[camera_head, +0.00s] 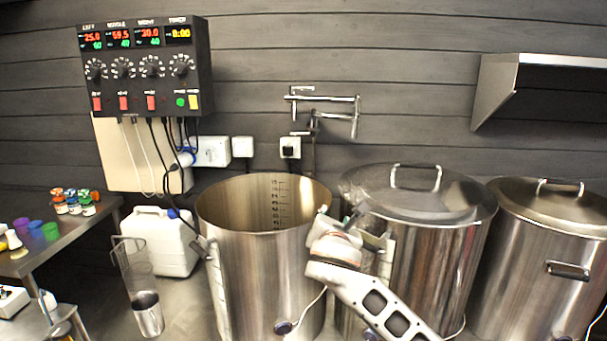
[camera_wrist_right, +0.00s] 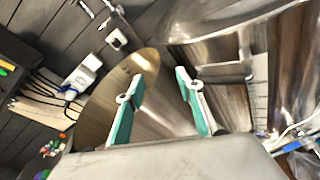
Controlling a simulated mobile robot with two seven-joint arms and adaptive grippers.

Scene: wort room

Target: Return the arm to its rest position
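My right arm comes in from the bottom of the head view, white and grey. Its right gripper (camera_head: 342,214) is in front of the gap between the open pot and the middle lidded pot, near the open pot's rim. In the right wrist view the two teal-padded fingers of the gripper (camera_wrist_right: 158,76) stand apart with nothing between them. The open steel pot (camera_head: 255,270) is beyond the fingers, and its inside wall (camera_wrist_right: 150,80) shows in the wrist view. My left gripper is in neither view.
Two lidded steel pots (camera_head: 440,245) (camera_head: 530,265) stand to the right. A control box (camera_head: 147,70) and a folding faucet (camera_head: 335,100) are on the wall. A white canister (camera_head: 165,243), a strainer cylinder (camera_head: 148,315) and a side table (camera_head: 60,240) are left. A shelf (camera_head: 540,75) juts out upper right.

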